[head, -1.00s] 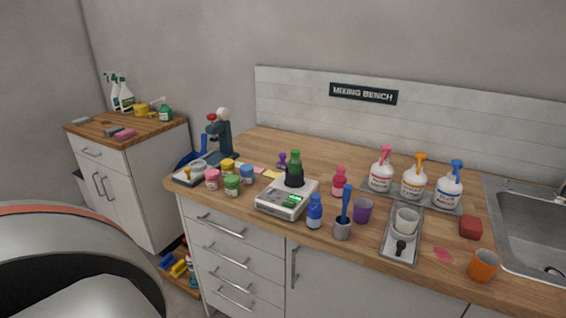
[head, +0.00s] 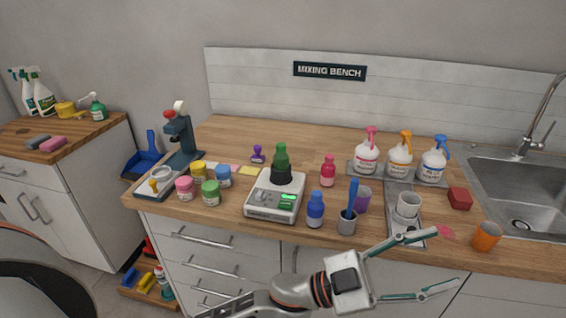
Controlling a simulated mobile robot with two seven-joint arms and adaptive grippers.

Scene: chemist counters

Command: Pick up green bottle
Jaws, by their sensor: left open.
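The green bottle (head: 281,160) stands upright on the white scale (head: 273,205) on the wooden counter, left of the picture's middle. Its lower part is black and its top is green. My left gripper (head: 432,260) is low in the picture, in front of the counter's front edge. Its two fingers are spread wide, pointing right, with nothing between them. It is nearer to me than the bottle and to its lower right. My right gripper is out of view.
A blue bottle (head: 316,209), a grey cup (head: 347,221) with a blue tool and a purple cup (head: 362,198) stand right of the scale. Small jars (head: 210,193) stand left of it. A red bottle (head: 328,171) is behind right. An orange cup (head: 486,236) sits near the sink (head: 520,190).

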